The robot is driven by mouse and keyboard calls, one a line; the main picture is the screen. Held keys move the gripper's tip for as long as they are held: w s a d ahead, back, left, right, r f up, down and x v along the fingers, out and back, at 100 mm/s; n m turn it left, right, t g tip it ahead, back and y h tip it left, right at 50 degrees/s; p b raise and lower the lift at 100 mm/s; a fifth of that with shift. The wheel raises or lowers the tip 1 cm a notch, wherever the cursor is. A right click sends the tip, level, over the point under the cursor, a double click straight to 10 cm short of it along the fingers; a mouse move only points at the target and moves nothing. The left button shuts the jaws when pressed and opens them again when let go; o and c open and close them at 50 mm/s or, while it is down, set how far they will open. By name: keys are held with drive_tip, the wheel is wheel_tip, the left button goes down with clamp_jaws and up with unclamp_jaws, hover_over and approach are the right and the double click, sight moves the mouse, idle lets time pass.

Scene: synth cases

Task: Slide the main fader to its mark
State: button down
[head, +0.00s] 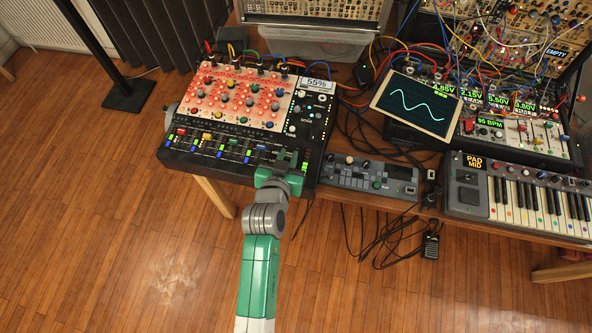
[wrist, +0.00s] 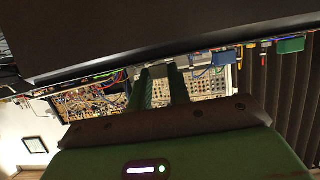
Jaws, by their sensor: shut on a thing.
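The mixer (head: 181,158) sits at the left end of the table, with a red-lit knob panel above a row of coloured faders. A small display (head: 316,85) on it reads 55%. My gripper (head: 286,162) is at the mixer's lower right, at the right end of the fader row, and covers the main fader in the head view. In the wrist view, my gripper's two green fingers (wrist: 161,84) are shut on a small grey piece (wrist: 158,71), apparently the main fader's cap. The fader's slot and mark cannot be made out.
A small grey device (head: 345,176) lies right of the mixer, with loose cables around it. A tablet (head: 415,105) with a wave trace leans behind it. A keyboard (head: 520,200) and cabled modular racks fill the right. Open floor lies in front.

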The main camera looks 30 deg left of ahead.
drive_tip(key=shift+w+a, duration=0.1)
drive_tip(key=shift+w, duration=0.3)
drive_tip(key=c, duration=1.3)
unclamp_jaws()
drive_tip(key=p+v, duration=0.2)
drive_tip(key=v, duration=0.6)
